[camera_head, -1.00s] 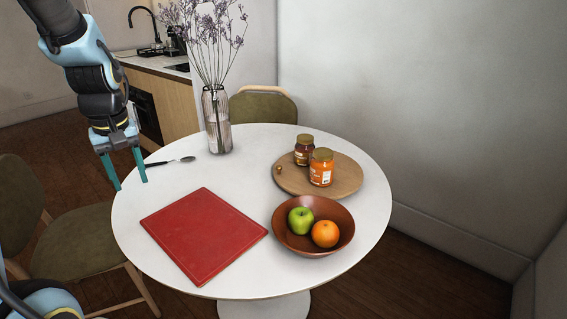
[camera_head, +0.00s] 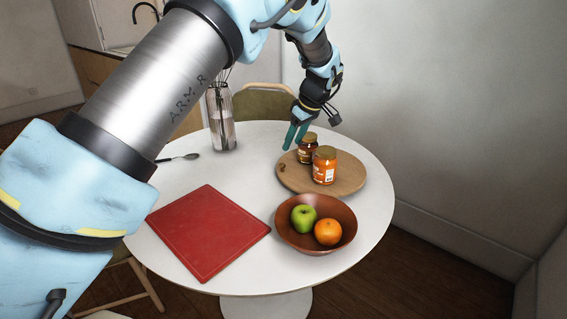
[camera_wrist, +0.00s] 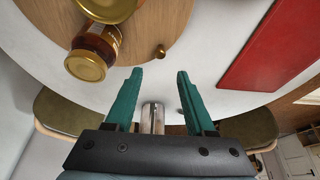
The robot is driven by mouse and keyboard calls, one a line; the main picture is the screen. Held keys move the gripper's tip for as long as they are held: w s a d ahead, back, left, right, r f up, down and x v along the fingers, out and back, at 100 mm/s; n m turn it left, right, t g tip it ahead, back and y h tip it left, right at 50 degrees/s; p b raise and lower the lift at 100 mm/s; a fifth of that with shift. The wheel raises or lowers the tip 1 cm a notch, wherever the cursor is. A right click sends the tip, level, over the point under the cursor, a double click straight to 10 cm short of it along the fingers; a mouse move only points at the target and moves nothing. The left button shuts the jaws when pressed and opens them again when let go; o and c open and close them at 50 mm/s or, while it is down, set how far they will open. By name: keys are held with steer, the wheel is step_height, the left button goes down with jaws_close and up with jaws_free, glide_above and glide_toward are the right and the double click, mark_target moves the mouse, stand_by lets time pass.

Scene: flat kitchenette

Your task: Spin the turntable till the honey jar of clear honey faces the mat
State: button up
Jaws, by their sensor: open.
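The round wooden turntable (camera_head: 347,182) lies on the white table and carries two gold-lidded jars. The orange jar (camera_head: 324,170) stands nearer the camera, and the darker brown jar (camera_head: 306,152) stands behind it. A small knob (camera_head: 282,167) sits near the turntable's left rim; in the wrist view the knob (camera_wrist: 160,51) shows just beyond the fingertips. My gripper (camera_head: 293,139) is open and empty, above the turntable's far left side by the darker jar. The red mat (camera_head: 208,235) lies at the left front, away from the turntable.
A brown bowl (camera_head: 284,236) with a green apple (camera_head: 303,217) and an orange (camera_head: 328,232) stands in front of the turntable. A glass vase (camera_head: 222,130) stands at the back, and a spoon (camera_head: 180,157) lies left of it. A chair (camera_head: 262,102) stands behind the table.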

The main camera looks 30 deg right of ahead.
mark_target(283, 164)
steer(key=p+x, duration=0.2)
steer(key=x, duration=0.8)
steer(key=shift+w+f+p, duration=0.1)
steer(key=shift+f+p, duration=0.15)
steer(key=shift+p, duration=0.05)
jaws_close()
stand_by(1.0)
